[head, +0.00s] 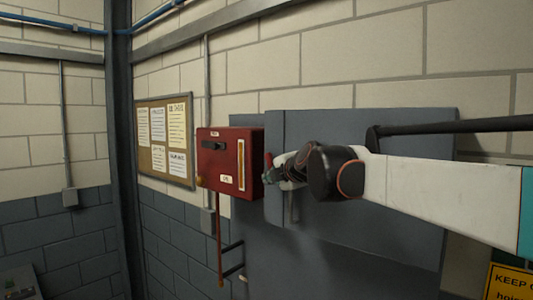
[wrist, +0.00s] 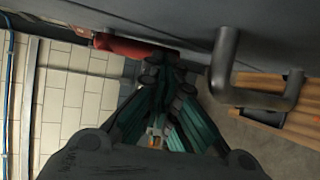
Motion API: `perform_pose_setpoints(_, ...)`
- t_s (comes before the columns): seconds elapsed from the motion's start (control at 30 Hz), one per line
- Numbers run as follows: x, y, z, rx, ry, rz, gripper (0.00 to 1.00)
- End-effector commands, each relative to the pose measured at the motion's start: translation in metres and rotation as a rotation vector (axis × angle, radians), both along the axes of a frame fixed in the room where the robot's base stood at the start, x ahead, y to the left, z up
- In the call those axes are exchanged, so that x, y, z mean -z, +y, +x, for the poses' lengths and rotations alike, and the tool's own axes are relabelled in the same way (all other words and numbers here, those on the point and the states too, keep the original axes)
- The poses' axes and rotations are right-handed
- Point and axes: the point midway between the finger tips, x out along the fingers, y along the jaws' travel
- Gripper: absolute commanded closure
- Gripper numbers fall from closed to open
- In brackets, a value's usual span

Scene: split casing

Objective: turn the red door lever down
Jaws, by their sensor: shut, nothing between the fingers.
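My gripper (head: 275,172) is shut and empty, at the end of my arm in front of the grey door panel, beside the right edge of a red box. In the wrist view its green fingers (wrist: 166,72) are together, and a red part (wrist: 128,45) lies behind their tips. I cannot tell whether that red part is the door lever or the box, or whether the fingers touch it. A small bit of red shows by the fingertips in the head view. The gripper and arm hide part of the panel there, so no whole lever is clear.
The red box (head: 213,165) is on the wall, with a thin red-brown rod (head: 219,240) hanging below it. A grey bent handle (wrist: 228,62) stands out from the door (head: 365,130), right of my fingers in the wrist view. A notice board (head: 152,165) hangs at left.

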Motion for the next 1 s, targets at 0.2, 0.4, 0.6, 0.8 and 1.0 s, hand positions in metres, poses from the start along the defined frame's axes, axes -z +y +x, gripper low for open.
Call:
perform_pose_setpoints(0.2, 0.0, 0.0, 0.0, 0.0, 0.001, -0.001, 1.0)
perform_pose_setpoints(0.4, -0.005, 0.0, 0.0, -0.001, 0.001, -0.001, 1.0)
perform_pose_setpoints(0.6, -0.015, 0.0, 0.0, -0.001, 0.002, -0.001, 1.0)
perform_pose_setpoints(0.8, -0.017, 0.0, 0.0, -0.001, 0.002, -0.001, 1.0)
perform_pose_setpoints(1.0, -0.016, 0.0, 0.0, -0.001, 0.002, -0.001, 1.0)
